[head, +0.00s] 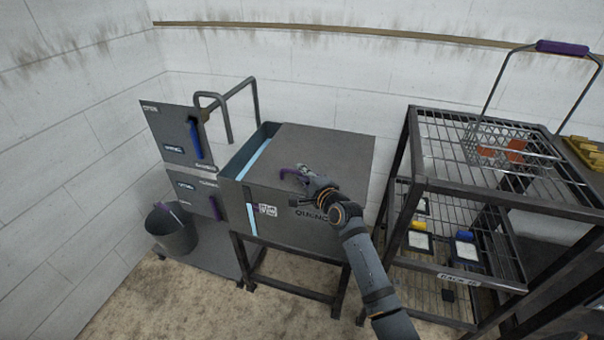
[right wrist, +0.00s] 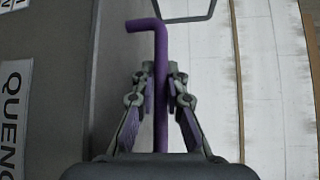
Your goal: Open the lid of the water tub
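The water tub (head: 300,226) is a grey box on a dark stand, marked QUENCH on its front. Its grey flat lid (head: 318,150) covers most of the top. A narrow gap with a light blue strip (head: 256,158) shows along the left side. A purple handle (head: 284,172) is at the lid's front edge; in the right wrist view the bent purple bar (right wrist: 161,60) runs between the fingers. My right gripper (head: 305,177) is at this handle, its fingertips (right wrist: 161,75) close against both sides of the bar. My left gripper is out of view.
A grey cabinet (head: 185,140) with a blue handle and bent pipes stands left of the tub. A wire rack (head: 470,165) with a basket (head: 510,150) stands close on the right.

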